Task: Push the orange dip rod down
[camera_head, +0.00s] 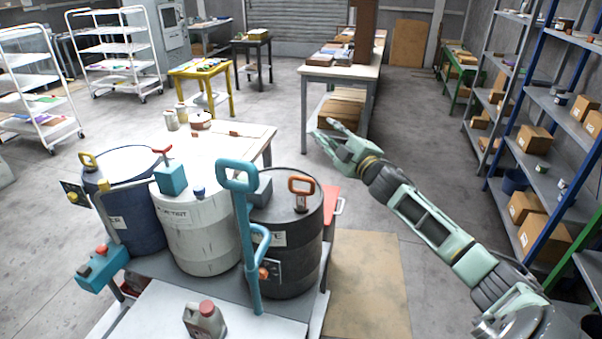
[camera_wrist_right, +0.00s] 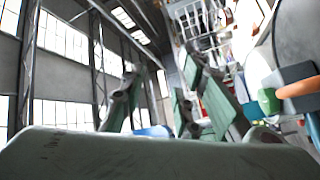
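The orange dip rod (camera_head: 301,180) shows as an orange loop handle standing up from the lid of the black drum (camera_head: 305,235) on the right of the drum group. An orange bar at the right edge of the right wrist view (camera_wrist_right: 300,87) looks like part of its handle. My right gripper (camera_head: 322,129) is raised beyond and a little right of the handle in the picture, apart from it. Its fingers are spread and nothing is between them. The fingers also show in the right wrist view. My left gripper is not in view.
A white drum (camera_head: 200,235) and a blue drum (camera_head: 135,222) stand left of the black one. A tall blue pump handle (camera_head: 246,220) rises in front. A grey jug (camera_head: 204,320) stands at the front.

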